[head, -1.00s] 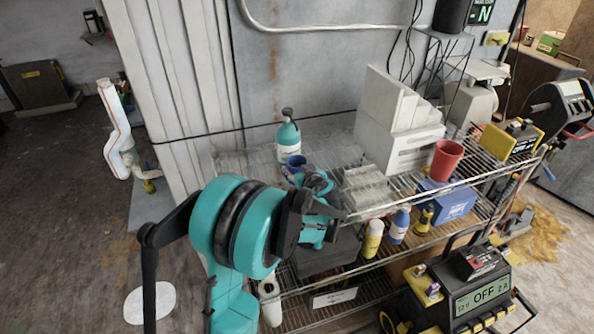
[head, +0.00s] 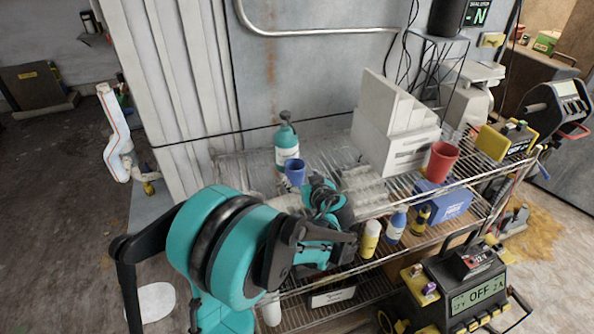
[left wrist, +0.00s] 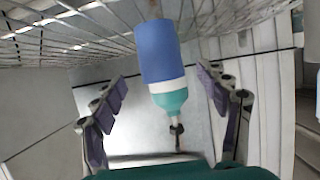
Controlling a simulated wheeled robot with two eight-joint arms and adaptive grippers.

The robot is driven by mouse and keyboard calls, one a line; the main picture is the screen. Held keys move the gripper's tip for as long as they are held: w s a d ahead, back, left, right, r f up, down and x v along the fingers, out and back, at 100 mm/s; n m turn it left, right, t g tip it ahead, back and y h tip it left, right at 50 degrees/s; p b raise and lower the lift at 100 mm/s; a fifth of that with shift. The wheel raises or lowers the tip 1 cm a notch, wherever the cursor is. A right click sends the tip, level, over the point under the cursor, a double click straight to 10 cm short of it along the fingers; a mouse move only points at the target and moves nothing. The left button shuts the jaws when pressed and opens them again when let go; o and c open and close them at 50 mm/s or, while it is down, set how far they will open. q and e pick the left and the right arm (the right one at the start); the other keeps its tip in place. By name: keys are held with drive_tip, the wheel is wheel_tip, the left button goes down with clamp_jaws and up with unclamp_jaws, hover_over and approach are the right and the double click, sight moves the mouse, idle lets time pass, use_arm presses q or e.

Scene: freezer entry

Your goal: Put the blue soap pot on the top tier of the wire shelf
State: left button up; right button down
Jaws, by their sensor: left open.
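The blue soap pot (head: 295,172) stands upright on the top tier (head: 235,165) of the wire shelf, just in front of a teal pump bottle. My left gripper (head: 322,196) is to the right of the pot and nearer to me, partly hidden by its own arm. The left wrist view appears upside down, with the wire shelf at its top. There the pot (left wrist: 160,50) shows between the spread, empty fingers of the left gripper (left wrist: 162,88), beyond their tips and seemingly untouched. My right gripper is not in view.
The teal pump bottle (head: 287,148) stands behind the pot. A white stepped block (head: 395,125) and a red cup (head: 441,160) are further right on the top tier. Bottles (head: 370,238) and a blue box (head: 442,200) sit on the tier below.

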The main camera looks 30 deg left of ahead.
use_arm(q)
drive_tip(key=p+v, duration=0.1)
drive_tip(key=v, duration=0.3)
drive_tip(key=shift+s+d+r, duration=0.15)
drive_tip(key=shift+s+d, duration=0.05)
drive_tip(key=s+d+m+h, duration=0.3)
drive_tip(key=s+d, duration=0.1)
drive_tip(key=s, duration=0.3)
drive_tip(key=s+d+m+g+h, duration=0.1)
drive_tip(key=s+d+m+h, duration=0.2)
drive_tip(key=s, duration=0.4)
drive_tip(key=s+d+f+m+h, duration=0.1)
drive_tip(key=s+d+m+h, duration=0.3)
drive_tip(key=s+d, duration=0.2)
drive_tip(key=shift+s+g, duration=0.4)
drive_tip(key=shift+s, duration=0.35)
